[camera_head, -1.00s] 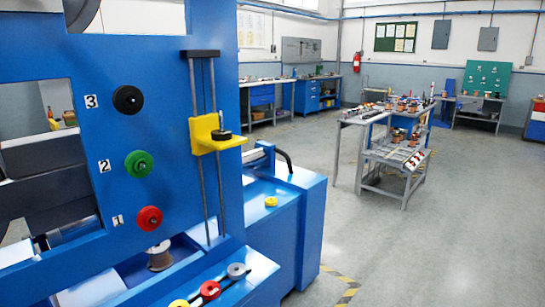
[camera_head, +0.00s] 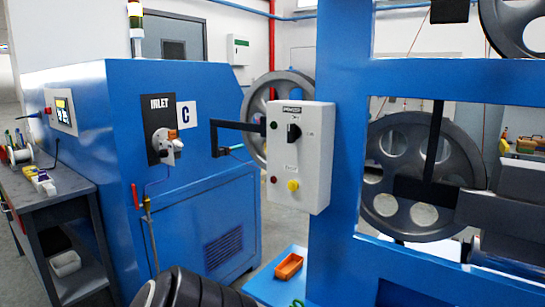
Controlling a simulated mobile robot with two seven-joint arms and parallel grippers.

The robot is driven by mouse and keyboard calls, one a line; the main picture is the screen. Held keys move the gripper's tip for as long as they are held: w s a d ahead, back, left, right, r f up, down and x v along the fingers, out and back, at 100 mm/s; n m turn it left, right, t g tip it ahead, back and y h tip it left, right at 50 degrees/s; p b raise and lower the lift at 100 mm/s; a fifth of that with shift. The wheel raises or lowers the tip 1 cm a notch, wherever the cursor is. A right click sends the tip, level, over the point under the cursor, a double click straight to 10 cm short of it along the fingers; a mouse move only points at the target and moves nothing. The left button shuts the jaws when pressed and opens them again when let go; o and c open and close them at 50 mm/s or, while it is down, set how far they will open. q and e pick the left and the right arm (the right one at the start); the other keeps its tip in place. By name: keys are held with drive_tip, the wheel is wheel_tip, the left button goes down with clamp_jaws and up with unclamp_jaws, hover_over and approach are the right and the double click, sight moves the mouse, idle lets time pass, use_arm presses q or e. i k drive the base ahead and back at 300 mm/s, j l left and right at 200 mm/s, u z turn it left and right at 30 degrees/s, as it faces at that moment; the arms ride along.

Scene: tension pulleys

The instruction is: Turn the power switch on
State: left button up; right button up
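The power switch is a black rotary knob (camera_head: 294,132) on the front of a light grey control box (camera_head: 302,165). The box is mounted on the left post of the blue machine frame (camera_head: 338,130). The knob looks roughly upright; its small markings are too blurred to read. Beside it is a dark green button or lamp (camera_head: 274,125). Lower on the box are a red one (camera_head: 273,180) and a yellow knob (camera_head: 293,185). Neither gripper shows. A dark ribbed shape at the bottom edge may be part of my arm.
A black bracket arm (camera_head: 238,124) sticks out beside the box. An orange bin (camera_head: 289,266) sits in a blue tray below. A grey bench (camera_head: 60,205) is at far left.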

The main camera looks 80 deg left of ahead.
sight(294, 132)
drive_tip(key=u, duration=2.25)
